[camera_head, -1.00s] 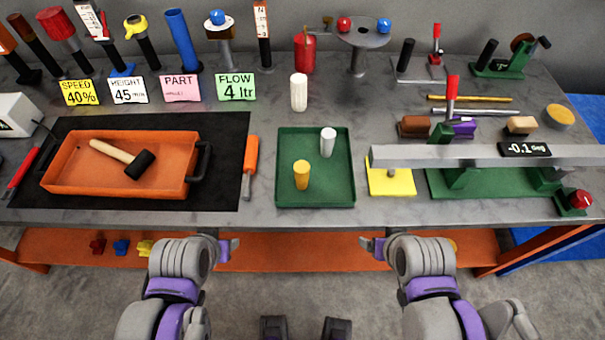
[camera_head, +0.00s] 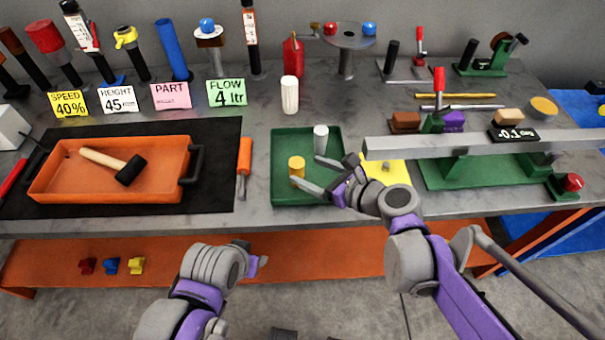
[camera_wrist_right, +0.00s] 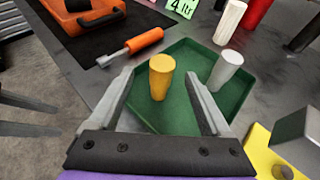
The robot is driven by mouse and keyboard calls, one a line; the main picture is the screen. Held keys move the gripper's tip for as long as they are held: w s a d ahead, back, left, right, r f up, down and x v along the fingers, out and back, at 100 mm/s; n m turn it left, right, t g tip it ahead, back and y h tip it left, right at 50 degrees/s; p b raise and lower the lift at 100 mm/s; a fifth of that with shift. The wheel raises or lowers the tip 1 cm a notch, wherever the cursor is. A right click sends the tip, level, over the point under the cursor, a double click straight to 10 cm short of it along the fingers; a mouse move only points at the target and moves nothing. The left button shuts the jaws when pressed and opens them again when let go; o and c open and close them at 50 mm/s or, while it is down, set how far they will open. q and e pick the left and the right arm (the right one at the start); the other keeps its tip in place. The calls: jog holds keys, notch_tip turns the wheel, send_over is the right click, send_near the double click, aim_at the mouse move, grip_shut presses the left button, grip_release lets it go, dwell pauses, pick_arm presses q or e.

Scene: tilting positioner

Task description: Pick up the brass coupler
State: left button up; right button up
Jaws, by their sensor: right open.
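The brass coupler (camera_head: 296,170), a yellow-gold cylinder, stands upright in the left part of a green tray (camera_head: 283,198). My right gripper (camera_head: 306,169) is open over the tray, its fingers pointing at the coupler. In the right wrist view the coupler (camera_wrist_right: 161,80) shows between the two spread fingers, beyond or near their tips; contact cannot be made out. A silver-grey cylinder (camera_head: 321,138) stands upright in the same tray, behind and right of the coupler. My left gripper (camera_head: 256,257) is low in front of the bench, and its jaws are unclear.
An orange-handled tool (camera_head: 244,160) lies left of the tray. An orange bin (camera_head: 60,190) with a mallet sits further left. A white cylinder (camera_head: 290,95) stands behind. A grey beam (camera_head: 440,147) and a yellow pad (camera_head: 398,172) are close on the right.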

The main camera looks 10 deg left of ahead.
jog(key=x, duration=0.9)
jog(key=shift+d+f, duration=0.2)
grip_shut()
